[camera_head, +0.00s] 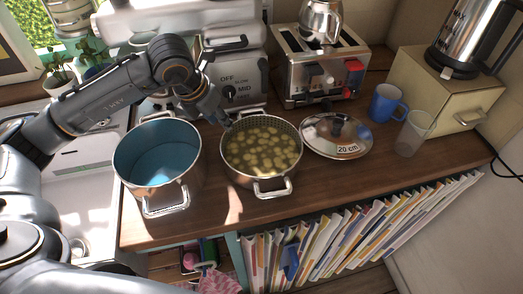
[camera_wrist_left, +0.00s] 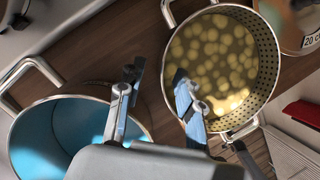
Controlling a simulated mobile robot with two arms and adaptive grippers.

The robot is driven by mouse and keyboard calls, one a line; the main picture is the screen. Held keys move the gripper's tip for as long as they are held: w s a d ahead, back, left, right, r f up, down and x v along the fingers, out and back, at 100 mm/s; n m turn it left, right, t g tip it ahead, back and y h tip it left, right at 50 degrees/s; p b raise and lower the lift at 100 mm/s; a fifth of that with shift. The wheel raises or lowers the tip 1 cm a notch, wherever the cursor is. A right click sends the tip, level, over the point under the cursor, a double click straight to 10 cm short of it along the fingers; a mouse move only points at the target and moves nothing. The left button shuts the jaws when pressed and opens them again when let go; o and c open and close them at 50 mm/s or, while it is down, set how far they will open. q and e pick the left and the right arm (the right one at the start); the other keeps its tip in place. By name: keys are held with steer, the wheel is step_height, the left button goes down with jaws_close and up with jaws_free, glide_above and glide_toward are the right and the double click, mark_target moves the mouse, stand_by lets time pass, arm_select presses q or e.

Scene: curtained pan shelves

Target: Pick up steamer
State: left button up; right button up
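The steamer (camera_head: 261,179) is a metal pot with two loop handles, standing on the wooden counter and filled with round yellowish pieces in liquid. In the left wrist view its perforated inner wall (camera_wrist_left: 262,62) shows. My left gripper (camera_head: 222,120) is at the steamer's back left edge, its tips partly hard to make out. In the left wrist view the gripper (camera_wrist_left: 157,80) is open, with one finger overlapping the steamer's rim and the other over the gap beside the blue-lined pot. I cannot tell whether a finger touches the rim. My right gripper is not in view.
A blue-lined pot (camera_head: 147,190) stands close left of the steamer. A glass lid (camera_head: 342,150) lies close right. A toaster (camera_head: 292,88), blue mug (camera_head: 381,104), clear cup (camera_head: 407,145) and beige box (camera_head: 437,92) stand behind and right. The front right counter is clear.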

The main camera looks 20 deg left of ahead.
arm_select(q)
steer(key=p+x, duration=0.1)
steer(key=x, duration=0.2)
steer(key=d+p+x, duration=0.1)
steer(key=x, duration=0.1)
steer(key=shift+w+f+p, duration=0.15)
steer(key=shift+w+p, duration=0.1)
steer(key=shift+p, duration=0.05)
steer(key=shift+w+f, duration=0.25)
steer(key=shift+f, duration=0.25)
jaws_close()
steer(key=shift+r, duration=0.15)
